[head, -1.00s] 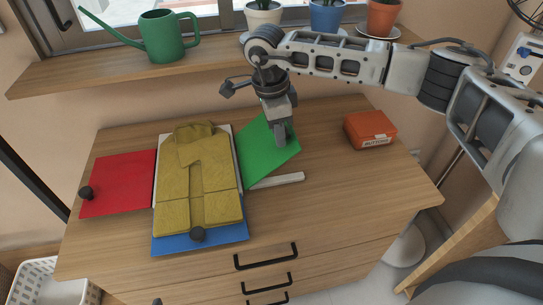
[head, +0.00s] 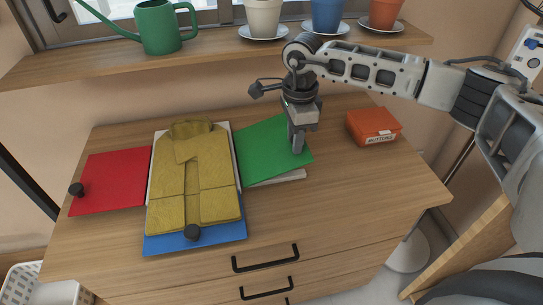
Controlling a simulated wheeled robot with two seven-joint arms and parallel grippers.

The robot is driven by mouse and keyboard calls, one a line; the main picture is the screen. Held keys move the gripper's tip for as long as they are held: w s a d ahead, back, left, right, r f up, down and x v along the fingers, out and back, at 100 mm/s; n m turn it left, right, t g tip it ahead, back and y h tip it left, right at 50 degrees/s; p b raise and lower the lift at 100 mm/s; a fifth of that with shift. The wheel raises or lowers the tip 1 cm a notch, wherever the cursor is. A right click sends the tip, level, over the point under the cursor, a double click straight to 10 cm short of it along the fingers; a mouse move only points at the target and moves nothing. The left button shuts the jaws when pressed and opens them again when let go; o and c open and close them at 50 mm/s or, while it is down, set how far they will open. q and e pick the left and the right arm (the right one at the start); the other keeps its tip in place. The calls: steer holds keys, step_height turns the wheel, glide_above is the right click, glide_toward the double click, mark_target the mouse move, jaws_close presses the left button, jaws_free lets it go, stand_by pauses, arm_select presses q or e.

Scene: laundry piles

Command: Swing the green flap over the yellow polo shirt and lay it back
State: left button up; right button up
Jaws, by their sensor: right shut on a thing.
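The yellow polo shirt (head: 190,180) lies flat on the folding board, its collar toward the wall. The green flap (head: 268,148) lies to the right of the shirt, low over a pale strip (head: 278,181). My right gripper (head: 297,150) is shut at the right edge of the green flap, and its fingers hide the knob or edge it holds. The red flap (head: 110,182) lies out to the left with a black knob (head: 76,189). The blue flap (head: 200,238) shows at the front, with a black knob (head: 192,232). My left gripper is not seen.
An orange box marked "BUTTONS" (head: 374,127) stands on the dresser top (head: 340,190) to the right. A shelf (head: 210,54) above holds a green watering can (head: 160,30) and several potted plants. The dresser's right front is clear.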

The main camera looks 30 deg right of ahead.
steer(key=shift+s+d+f+b, duration=0.1)
steer(key=shift+d+f+b, duration=0.4)
steer(key=shift+f, duration=0.4)
steer(key=shift+r, duration=0.1)
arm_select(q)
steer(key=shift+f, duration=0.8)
arm_select(e)
steer(key=shift+y, duration=0.7)
steer(key=f+b, duration=0.1)
steer(key=f, duration=0.1)
steer(key=d+f+b, duration=0.1)
steer(key=f+b, duration=0.1)
steer(key=shift+s, duration=0.15)
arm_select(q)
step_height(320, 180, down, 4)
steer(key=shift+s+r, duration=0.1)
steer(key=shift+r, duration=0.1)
arm_select(e)
steer(key=shift+s, duration=0.1)
